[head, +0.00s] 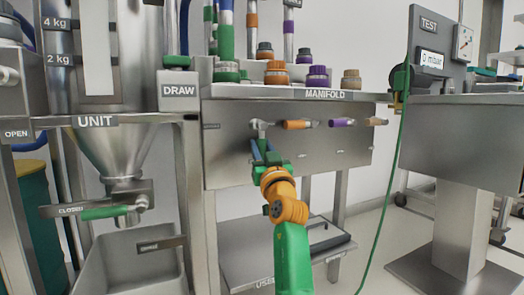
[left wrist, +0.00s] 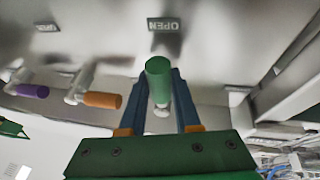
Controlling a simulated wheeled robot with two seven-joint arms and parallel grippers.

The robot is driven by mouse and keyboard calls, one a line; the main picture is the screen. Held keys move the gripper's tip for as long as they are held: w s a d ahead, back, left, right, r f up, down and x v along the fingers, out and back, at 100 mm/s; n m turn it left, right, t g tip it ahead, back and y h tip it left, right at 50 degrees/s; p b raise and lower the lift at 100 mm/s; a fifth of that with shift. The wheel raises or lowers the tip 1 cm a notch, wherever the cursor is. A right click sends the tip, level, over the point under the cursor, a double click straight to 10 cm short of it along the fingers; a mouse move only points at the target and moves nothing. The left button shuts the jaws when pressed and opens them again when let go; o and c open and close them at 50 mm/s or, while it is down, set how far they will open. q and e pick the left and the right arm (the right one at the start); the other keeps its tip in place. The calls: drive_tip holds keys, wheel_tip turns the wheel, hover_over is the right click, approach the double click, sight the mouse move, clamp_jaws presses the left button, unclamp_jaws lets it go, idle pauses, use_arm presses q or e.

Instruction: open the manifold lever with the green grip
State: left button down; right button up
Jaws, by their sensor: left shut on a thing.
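The manifold (head: 225,145) is a grey metal panel with a row of levers. The green grip (left wrist: 158,80) lies between the blue fingers of my left gripper (left wrist: 160,95) in the left wrist view, and the fingers are shut on it. In the head view my left gripper (head: 265,152) is just below the lever's silver pivot (head: 258,126) and hides most of the grip. My right gripper is out of view.
Levers with orange (head: 298,124), purple (head: 342,122) and tan (head: 376,121) grips lie sideways to the right. Coloured caps (head: 277,70) stand above. The hopper unit (head: 115,150) is at left and a TEST station (head: 440,60) at right.

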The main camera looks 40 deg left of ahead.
sight(263, 151)
use_arm(q)
drive_tip(key=c, duration=0.6)
unclamp_jaws()
drive_tip(key=shift+p+v, duration=0.65)
drive_tip(key=shift+v, duration=2.9)
